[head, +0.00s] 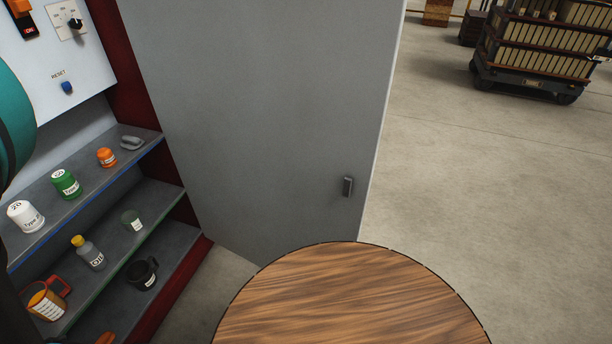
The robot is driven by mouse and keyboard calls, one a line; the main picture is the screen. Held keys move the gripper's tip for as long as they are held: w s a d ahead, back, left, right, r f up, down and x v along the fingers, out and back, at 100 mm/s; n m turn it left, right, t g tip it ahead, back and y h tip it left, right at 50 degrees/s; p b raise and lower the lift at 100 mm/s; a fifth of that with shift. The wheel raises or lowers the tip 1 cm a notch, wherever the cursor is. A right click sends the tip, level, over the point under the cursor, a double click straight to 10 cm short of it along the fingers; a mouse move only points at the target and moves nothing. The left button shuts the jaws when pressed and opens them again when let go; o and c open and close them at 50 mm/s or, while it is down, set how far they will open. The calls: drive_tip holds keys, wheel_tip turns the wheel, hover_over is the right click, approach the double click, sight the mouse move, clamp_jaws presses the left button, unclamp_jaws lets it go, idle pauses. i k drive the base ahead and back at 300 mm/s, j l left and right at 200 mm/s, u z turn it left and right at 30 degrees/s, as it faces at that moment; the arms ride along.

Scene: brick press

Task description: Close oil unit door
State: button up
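The oil unit door (270,100) is a large flat grey panel. It stands open, swung out to the right of the oil unit's shelves. A small dark handle (347,187) sits near its lower right edge. The oil unit (125,90) has a dark red frame and its inside is exposed at the left. My gripper is not in view. A teal rounded shape at the left edge is cut off, and I cannot tell what it is.
Shelves (150,205) hold a white can (26,216), green can (66,184), orange can (107,157), bottle (88,252) and jugs. A round wooden top (350,300) fills the bottom middle. Floor (480,200) is clear at right; a loaded cart (545,50) stands behind.

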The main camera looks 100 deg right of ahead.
sight(264, 109)
drive_tip(key=z, duration=3.25)
drive_tip(key=k+l+z, duration=0.1)
drive_tip(key=l+z, duration=0.25)
drive_tip(key=l, duration=0.35)
drive_tip(key=l+z, duration=0.35)
drive_tip(key=l, duration=0.4)
drive_tip(key=k, duration=0.05)
